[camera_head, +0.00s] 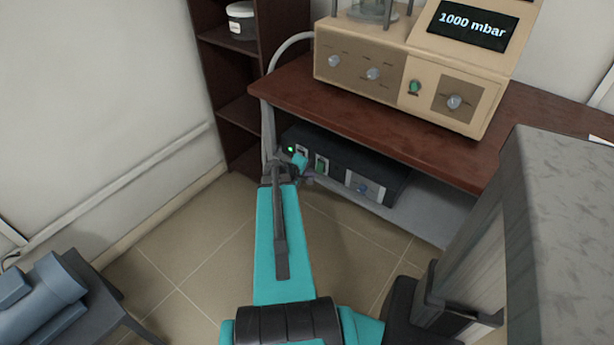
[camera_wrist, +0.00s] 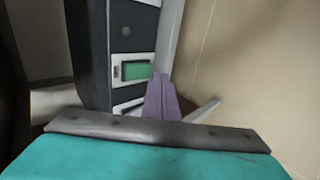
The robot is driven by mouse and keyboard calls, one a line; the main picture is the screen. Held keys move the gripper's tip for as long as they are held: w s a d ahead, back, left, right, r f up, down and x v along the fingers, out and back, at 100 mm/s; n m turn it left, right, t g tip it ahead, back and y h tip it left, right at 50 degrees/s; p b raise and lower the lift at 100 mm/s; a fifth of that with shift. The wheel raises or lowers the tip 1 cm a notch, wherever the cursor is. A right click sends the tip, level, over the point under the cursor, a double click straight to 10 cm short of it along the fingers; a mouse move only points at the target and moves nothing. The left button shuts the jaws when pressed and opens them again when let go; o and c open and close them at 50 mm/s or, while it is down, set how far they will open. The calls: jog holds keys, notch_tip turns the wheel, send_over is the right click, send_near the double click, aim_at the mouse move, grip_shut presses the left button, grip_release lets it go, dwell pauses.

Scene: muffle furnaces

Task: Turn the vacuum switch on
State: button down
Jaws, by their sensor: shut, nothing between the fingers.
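A black control box (camera_head: 375,173) sits on the shelf under the brown table. Its front has a small lit green light, a pale switch (camera_head: 302,151), a green rocker switch (camera_head: 321,165) and a knob further right. No label naming the vacuum switch is readable. My gripper (camera_head: 303,174) is shut and empty in front of the box's left end, close to the switches. In the wrist view the purple fingers (camera_wrist: 161,97) are beside the green rocker switch (camera_wrist: 138,70). A second switch below it is partly hidden by my wrist. Contact with the panel cannot be told.
A beige unit (camera_head: 420,60) with knobs, a green switch and a display reading 1000 mbar stands on the table (camera_head: 520,115). A table leg (camera_head: 268,130) and hose are close to the gripper.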

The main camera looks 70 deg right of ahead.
aim_at(319, 172)
jog(key=shift+s+d+f, duration=0.1)
jog(key=shift+s+d, duration=0.1)
jog(key=shift+d, duration=0.5)
jog(key=shift+s+d+f, duration=0.1)
jog(key=shift+s+d, duration=0.05)
jog(key=shift+d, duration=0.55)
jog(key=shift+s, duration=0.1)
jog(key=shift+b, duration=0.3)
jog(key=shift+r, duration=0.1)
